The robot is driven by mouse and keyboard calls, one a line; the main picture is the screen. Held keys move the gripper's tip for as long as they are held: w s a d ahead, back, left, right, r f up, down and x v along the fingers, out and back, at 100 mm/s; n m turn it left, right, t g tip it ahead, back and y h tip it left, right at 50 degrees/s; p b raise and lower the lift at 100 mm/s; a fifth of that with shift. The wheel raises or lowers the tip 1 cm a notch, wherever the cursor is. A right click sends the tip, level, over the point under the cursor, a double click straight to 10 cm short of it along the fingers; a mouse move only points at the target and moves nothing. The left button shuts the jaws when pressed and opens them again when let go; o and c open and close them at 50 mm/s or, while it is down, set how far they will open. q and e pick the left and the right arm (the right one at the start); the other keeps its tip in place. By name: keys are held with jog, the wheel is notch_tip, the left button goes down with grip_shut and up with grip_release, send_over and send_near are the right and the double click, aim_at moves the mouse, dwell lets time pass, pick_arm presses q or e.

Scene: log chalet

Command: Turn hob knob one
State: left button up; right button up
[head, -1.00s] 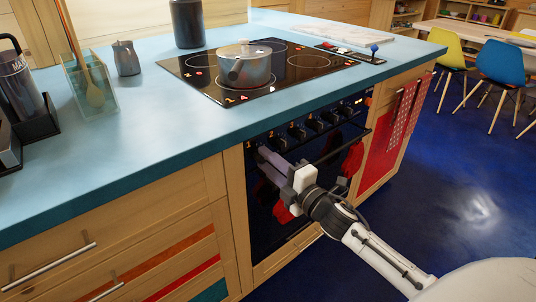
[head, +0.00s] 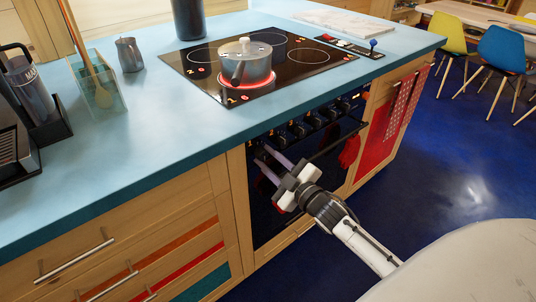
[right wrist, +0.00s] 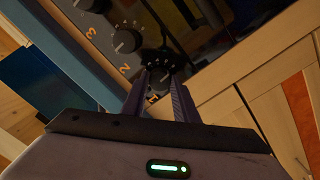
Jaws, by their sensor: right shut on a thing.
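A row of black hob knobs runs along the oven front below the counter edge. In the right wrist view, hob knob one (right wrist: 160,82), beside an orange mark 1, sits between my finger tips. My right gripper (head: 262,160) reaches the left end of the row in the head view, and it shows in the right wrist view (right wrist: 160,88), shut on that knob. The fingers partly hide the knob. On the black glass hob (head: 300,58), the zone under the steel pot (head: 246,66) glows red. My left gripper is not in view.
A dark oven handle bar (head: 338,143) with a red cloth (head: 349,151) lies right of my gripper. Knob two (right wrist: 127,40) is close beside my fingers.

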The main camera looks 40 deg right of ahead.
jog(key=shift+m, duration=0.5)
jog(key=o, duration=1.1)
jog(key=shift+c, duration=0.2)
jog(key=shift+s, duration=0.15)
jog(key=s, duration=1)
jog(key=shift+d+p, duration=0.2)
jog(key=shift+p, duration=0.25)
jog(key=s+a+f+m+g, duration=0.3)
jog(key=s+a+f+g, duration=0.2)
jog(key=s+a+f, duration=0.3)
notch_tip(320, 180, down, 4)
jog(key=a, duration=0.2)
jog(key=shift+a+m+y, duration=0.3)
jog(key=s+a+f+g, duration=0.1)
jog(key=s+a+f, duration=0.1)
jog(key=s+a, duration=0.1)
jog(key=s+a+f+m+g+y, duration=0.1)
jog(key=s+a+f+g, duration=0.1)
jog(key=s+a, duration=0.1)
jog(key=s+a+f+m+g, duration=0.1)
jog(key=s+a, duration=0.2)
jog(key=shift+a+f, duration=0.3)
jog(key=shift+f, duration=0.1)
jog(key=shift+c, duration=0.2)
